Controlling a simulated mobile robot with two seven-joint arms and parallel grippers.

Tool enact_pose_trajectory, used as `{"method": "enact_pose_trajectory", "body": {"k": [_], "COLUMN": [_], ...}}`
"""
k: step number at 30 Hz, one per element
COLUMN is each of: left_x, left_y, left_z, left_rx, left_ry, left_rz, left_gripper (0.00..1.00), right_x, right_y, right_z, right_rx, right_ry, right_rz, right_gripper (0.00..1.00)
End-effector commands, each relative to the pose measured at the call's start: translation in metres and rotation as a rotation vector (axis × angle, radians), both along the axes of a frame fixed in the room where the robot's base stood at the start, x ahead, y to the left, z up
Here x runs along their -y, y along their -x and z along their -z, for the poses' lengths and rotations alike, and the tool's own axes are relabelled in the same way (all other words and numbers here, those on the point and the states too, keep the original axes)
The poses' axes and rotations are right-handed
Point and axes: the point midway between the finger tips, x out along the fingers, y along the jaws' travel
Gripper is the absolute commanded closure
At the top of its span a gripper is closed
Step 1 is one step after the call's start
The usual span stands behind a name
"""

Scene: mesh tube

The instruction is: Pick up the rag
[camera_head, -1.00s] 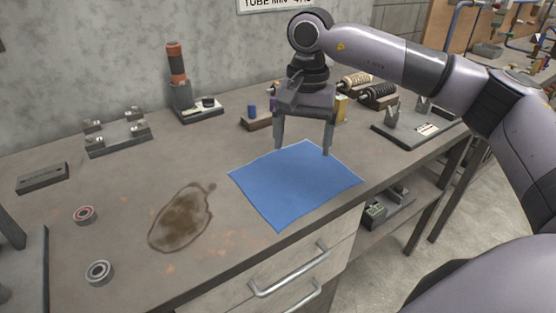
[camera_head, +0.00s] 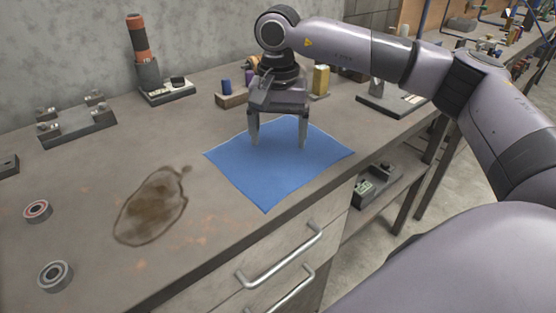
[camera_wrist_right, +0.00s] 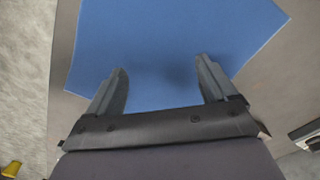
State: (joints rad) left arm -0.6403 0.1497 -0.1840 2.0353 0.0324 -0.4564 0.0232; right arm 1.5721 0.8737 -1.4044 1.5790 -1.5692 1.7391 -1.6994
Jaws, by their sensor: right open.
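The rag is a flat blue cloth (camera_head: 270,180) lying spread on the grey workbench (camera_head: 215,225). It also shows in the right wrist view (camera_wrist_right: 165,40), filling the upper middle. My right gripper (camera_head: 278,146) is over the back part of the rag, fingers pointing down and apart, with nothing held between them. In the right wrist view the two fingertips (camera_wrist_right: 160,72) are spread over the cloth. I cannot tell whether the tips touch it. My left gripper is not in view.
A brown stain (camera_head: 152,207) is left of the rag. Two bearings (camera_head: 55,276) (camera_head: 37,211) lie at the left. A red-topped tool (camera_head: 143,52), a metal fixture (camera_head: 76,122) and a small block with parts (camera_head: 232,98) stand along the back. Drawers (camera_head: 285,262) are below the front edge.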

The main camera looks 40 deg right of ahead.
Motion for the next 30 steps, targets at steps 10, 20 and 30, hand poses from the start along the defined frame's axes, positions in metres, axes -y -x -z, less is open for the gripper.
{"method": "enact_pose_trajectory", "body": {"k": [10,20,30], "left_x": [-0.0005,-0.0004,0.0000], "left_y": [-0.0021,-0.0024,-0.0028], "left_z": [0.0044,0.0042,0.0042], "left_rx": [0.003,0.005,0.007], "left_ry": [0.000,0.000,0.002], "left_rz": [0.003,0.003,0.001], "left_gripper": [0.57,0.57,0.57], "right_x": [-0.0003,-0.0003,-0.0003], "right_y": [-0.0001,0.0000,0.0002], "right_z": [0.0144,0.0149,0.0155], "right_rx": [0.001,-0.001,-0.002], "right_ry": [-0.001,-0.001,-0.001], "right_rz": [0.000,0.000,0.000], "right_gripper": [0.15,0.31,0.86]}}
